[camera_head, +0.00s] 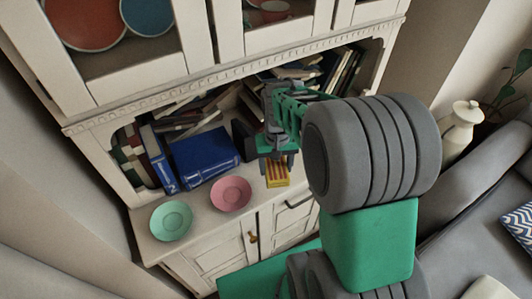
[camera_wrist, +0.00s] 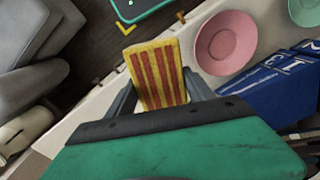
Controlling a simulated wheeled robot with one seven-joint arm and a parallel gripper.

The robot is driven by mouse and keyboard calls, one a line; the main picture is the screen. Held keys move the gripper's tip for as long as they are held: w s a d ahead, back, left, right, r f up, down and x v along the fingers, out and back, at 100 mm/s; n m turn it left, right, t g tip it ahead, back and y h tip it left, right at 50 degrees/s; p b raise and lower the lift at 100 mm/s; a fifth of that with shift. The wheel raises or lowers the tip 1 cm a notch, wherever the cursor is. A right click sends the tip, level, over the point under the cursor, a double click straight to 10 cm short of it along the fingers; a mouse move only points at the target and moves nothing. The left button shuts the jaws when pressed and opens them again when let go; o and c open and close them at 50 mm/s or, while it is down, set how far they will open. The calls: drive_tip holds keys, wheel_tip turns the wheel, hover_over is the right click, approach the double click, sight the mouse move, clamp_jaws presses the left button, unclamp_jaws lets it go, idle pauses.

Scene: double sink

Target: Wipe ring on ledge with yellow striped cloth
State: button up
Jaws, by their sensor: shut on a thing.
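The yellow cloth with red stripes (camera_head: 277,176) is between the fingers of my gripper (camera_head: 276,162), over the cabinet ledge (camera_head: 206,229). In the wrist view the cloth (camera_wrist: 158,72) stands out from between the two fingers as a flat block. My gripper is shut on it. I cannot tell whether the cloth touches the ledge. I cannot make out a ring mark on the ledge; my gripper and the cloth cover part of the surface.
A green plate (camera_head: 171,220) and a pink plate (camera_head: 231,193) lie on the ledge left of the cloth. Blue books (camera_head: 204,158) stand behind them, and more books fill the shelf. A white jug (camera_head: 461,128) and a grey sofa (camera_head: 470,205) are at right.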

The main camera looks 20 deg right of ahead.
drive_tip(key=shift+w+d+f+m, duration=0.15)
drive_tip(key=shift+w+f+m, duration=0.25)
drive_tip(key=shift+f, duration=0.15)
drive_tip(key=shift+w+d+f+m, duration=0.1)
drive_tip(key=shift+w+f+m, duration=0.25)
drive_tip(key=shift+f, duration=0.2)
drive_tip(key=w+m, duration=0.4)
drive_tip(key=shift+w+d+f, duration=0.1)
drive_tip(key=shift+d, duration=0.2)
drive_tip(key=shift+w+m, duration=0.1)
drive_tip(key=shift+m, duration=0.45)
wheel_tip(320, 180, down, 7)
drive_tip(key=b, duration=0.5)
drive_tip(key=shift+f, duration=0.6)
drive_tip(key=shift+w+d+r, duration=0.1)
drive_tip(key=shift+w+d, duration=0.1)
drive_tip(key=shift+d, duration=1)
drive_tip(key=shift+c, duration=0.7)
drive_tip(key=shift+w+d, duration=0.1)
drive_tip(key=shift+d, duration=0.65)
drive_tip(key=shift+a, duration=0.1)
drive_tip(key=a, duration=0.3)
drive_tip(key=shift+s+a, duration=0.15)
drive_tip(key=shift+s, duration=0.1)
drive_tip(key=shift+a+r, duration=0.25)
drive_tip(key=shift+r+p, duration=2.55)
drive_tip(key=shift+r, duration=1.3)
